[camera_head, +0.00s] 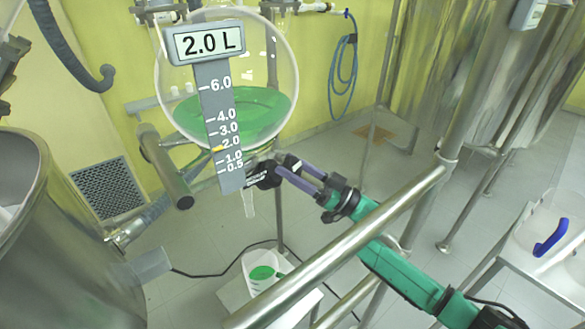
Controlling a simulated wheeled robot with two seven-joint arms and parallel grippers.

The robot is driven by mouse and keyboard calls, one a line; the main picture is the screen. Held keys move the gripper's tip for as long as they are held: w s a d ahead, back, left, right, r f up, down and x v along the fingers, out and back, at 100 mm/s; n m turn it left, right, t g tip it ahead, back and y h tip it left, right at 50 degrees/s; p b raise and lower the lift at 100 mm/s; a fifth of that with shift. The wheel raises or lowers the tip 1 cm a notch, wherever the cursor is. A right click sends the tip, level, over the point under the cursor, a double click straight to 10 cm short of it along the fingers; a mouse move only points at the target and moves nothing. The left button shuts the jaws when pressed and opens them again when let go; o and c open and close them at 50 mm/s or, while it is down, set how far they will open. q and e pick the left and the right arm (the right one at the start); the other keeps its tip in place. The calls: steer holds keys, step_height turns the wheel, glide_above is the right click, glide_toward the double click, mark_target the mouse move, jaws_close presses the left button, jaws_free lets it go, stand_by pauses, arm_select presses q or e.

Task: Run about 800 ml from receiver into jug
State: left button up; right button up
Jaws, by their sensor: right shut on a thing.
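The receiver (172,95) is a round glass vessel with green liquid in its lower part. Its display (208,43) reads 2.0 L, and the scale (222,130) below has a yellow mark near 2.0. A black valve (262,174) sits under the receiver, above a clear outlet spout (249,204). My right gripper (284,170) is shut on the valve's handle. A white jug (257,259) with some green liquid inside stands below the spout. I cannot make out a stream between spout and jug. My left gripper is not in view.
The jug stands on a low white stand (233,297). A metal rail (345,245) crosses in front of my right arm. A clear container with a blue handle (551,237) stands on a white cart at right. A steel vessel (75,255) fills the lower left.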

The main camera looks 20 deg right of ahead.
steer(key=shift+f+n+g+y+b, duration=0.2)
steer(key=shift+n+g+y+b, duration=0.2)
steer(key=shift+n+b, duration=0.15)
steer(key=n+g+y+b, duration=0.1)
steer(key=n+g+b, duration=0.3)
steer(key=n+g+y+b, duration=0.2)
steer(key=n+g+b, duration=0.1)
steer(key=n+g, duration=0.1)
steer(key=shift+w+n+b, duration=0.1)
steer(key=shift+n+b, duration=0.3)
steer(key=shift+n, duration=0.25)
steer(key=n+g+b, duration=0.1)
steer(key=n+g, duration=0.2)
steer(key=shift+r+n+b, duration=0.1)
steer(key=shift+n+b, duration=0.2)
steer(key=shift+b, duration=0.1)
steer(key=shift+r+n+g+h+b, duration=0.1)
steer(key=shift+n+g+h+b, duration=0.4)
steer(key=shift+n+g, duration=0.85)
steer(key=o, duration=1.4)
